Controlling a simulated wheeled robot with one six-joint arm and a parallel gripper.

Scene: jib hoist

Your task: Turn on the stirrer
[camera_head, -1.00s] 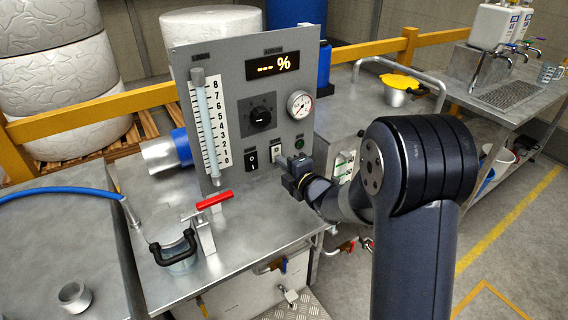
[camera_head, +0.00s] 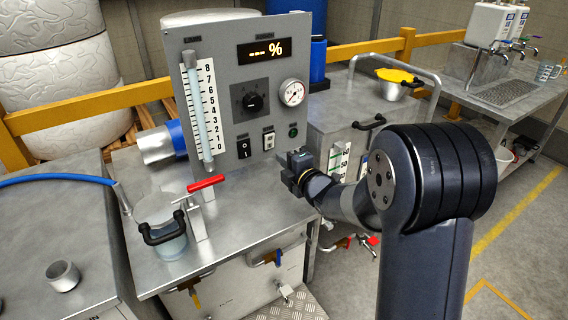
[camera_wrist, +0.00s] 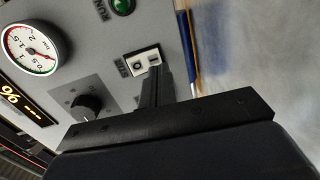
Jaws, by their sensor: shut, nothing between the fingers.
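The control panel (camera_head: 225,112) stands upright on the steel bench. Low on it is a white rocker switch (camera_head: 268,141), between a black rocker switch (camera_head: 244,148) and a round green lamp (camera_head: 293,130). My gripper (camera_head: 283,160) is shut and empty, just below and right of the white rocker. In the wrist view the closed fingers (camera_wrist: 156,72) overlap one end of the white rocker (camera_wrist: 141,63); I cannot tell if they touch it. The other end shows a round mark. The green lamp (camera_wrist: 122,5) is marked RUN; whether it is lit is unclear.
Above the switches are a black knob (camera_head: 252,102), a pressure gauge (camera_head: 292,92) and a display (camera_head: 268,51) reading dashes and a percent sign. A red-handled clamp (camera_head: 206,184) and a lidded glass vessel (camera_head: 166,235) stand left of my arm.

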